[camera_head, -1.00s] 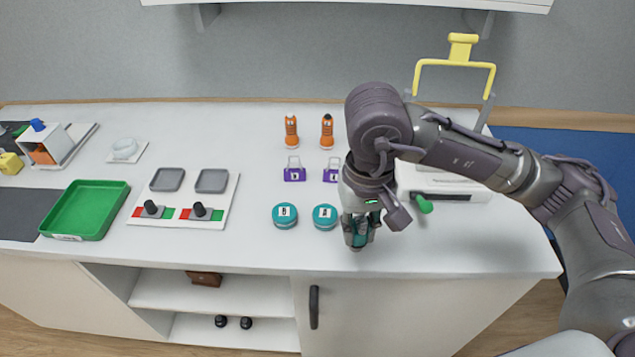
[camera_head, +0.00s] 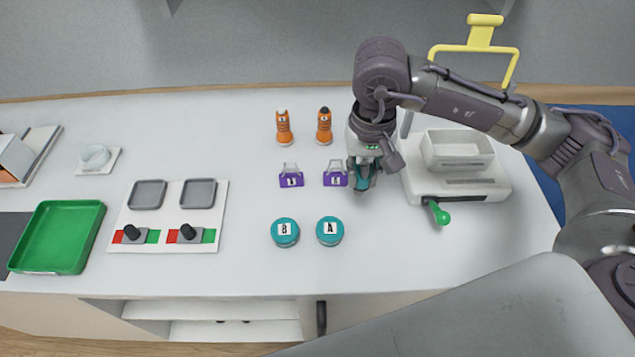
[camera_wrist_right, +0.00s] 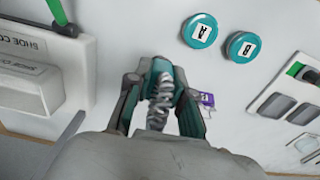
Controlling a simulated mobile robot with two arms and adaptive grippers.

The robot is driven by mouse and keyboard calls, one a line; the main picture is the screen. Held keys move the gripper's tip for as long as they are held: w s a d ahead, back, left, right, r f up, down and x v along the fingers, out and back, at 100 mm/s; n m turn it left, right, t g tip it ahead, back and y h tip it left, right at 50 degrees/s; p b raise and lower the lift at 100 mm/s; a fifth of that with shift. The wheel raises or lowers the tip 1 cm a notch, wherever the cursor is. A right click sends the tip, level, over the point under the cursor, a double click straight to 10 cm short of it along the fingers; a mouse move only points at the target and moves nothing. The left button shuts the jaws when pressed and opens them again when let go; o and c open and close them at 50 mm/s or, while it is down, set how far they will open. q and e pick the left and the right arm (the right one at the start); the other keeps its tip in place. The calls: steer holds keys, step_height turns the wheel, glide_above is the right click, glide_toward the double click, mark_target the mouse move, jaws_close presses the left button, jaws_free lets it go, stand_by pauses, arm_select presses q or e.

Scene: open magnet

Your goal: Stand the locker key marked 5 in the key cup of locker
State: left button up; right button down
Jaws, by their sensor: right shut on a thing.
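My right gripper (camera_head: 362,188) is shut just right of the right purple tagged piece (camera_head: 335,179), above the white counter. In the right wrist view, its fingers (camera_wrist_right: 160,88) are closed around a grey coiled thing (camera_wrist_right: 160,97). I cannot see a number on it, so I cannot tell whether it is the key marked 5. Another purple tagged piece (camera_head: 291,180) stands to the left; the labels on both are too small to read. The right one shows partly behind a finger in the right wrist view (camera_wrist_right: 206,100). I cannot make out a key cup. My left gripper is not in view.
Two orange bottles (camera_head: 284,128) (camera_head: 325,126) stand behind. Teal tins B (camera_head: 285,232) and A (camera_head: 330,230) sit in front. A white box with a green-knobbed lever (camera_head: 439,212) is at right. A two-tray panel (camera_head: 170,213) and green tray (camera_head: 58,236) are left.

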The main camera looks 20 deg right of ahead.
steer(key=w+a+f+p, duration=0.1)
steer(key=a, duration=0.1)
steer(key=w+a+f, duration=0.1)
steer(key=a+f, duration=0.1)
steer(key=w+a+f+p, duration=0.1)
steer(key=a+f, duration=0.1)
steer(key=a, duration=0.1)
steer(key=shift+w+p, duration=0.35)
step_height(320, 180, down, 3)
steer(key=shift+s+f+p, duration=0.1)
steer(key=shift+p, duration=0.7)
steer(key=shift+f, duration=0.25)
steer(key=shift+f+b, duration=0.15)
steer(key=shift+b, duration=0.15)
steer(key=c, duration=1)
jaws_free()
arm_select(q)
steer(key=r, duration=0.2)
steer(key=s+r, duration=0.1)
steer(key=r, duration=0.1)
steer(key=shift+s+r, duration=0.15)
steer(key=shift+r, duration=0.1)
